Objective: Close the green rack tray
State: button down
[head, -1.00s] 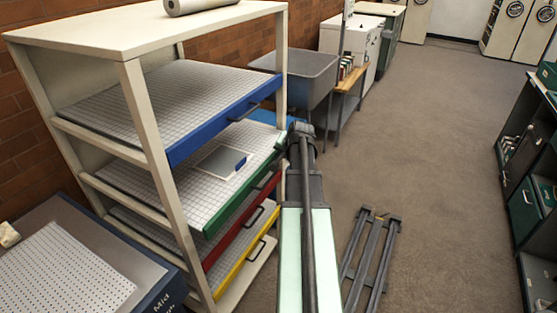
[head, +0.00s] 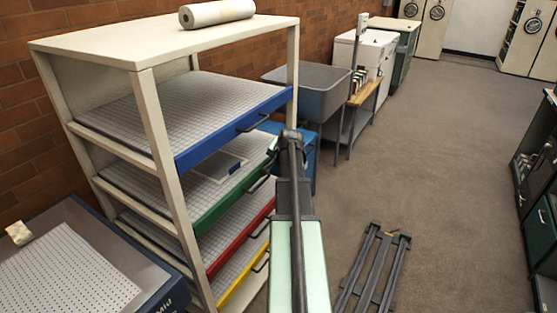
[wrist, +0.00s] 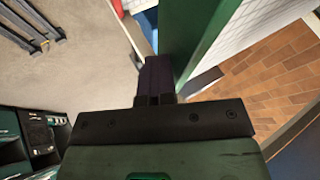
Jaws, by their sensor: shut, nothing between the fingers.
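The green rack tray (head: 228,201) is the second tray down in the cream rack. Its front looks about in line with the blue tray above and the red tray below. My gripper (head: 271,150) is at the right end of the green front, partly hidden by my arm. In the wrist view, the shut, empty dark fingers (wrist: 157,75) are against or very close to the green front panel (wrist: 198,35); exact contact is unclear.
The blue tray (head: 235,130) is above; the red tray (head: 240,243) and yellow tray (head: 246,277) are below. A paper roll (head: 217,12) lies on the rack top. A grey sink (head: 312,85) stands behind. Low dark rails (head: 370,265) lie on the otherwise open floor.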

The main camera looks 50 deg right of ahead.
jog(key=s+a+r+p, duration=0.2)
jog(key=s+r+p, duration=0.6)
jog(key=s, duration=0.1)
jog(key=shift+a, duration=0.4)
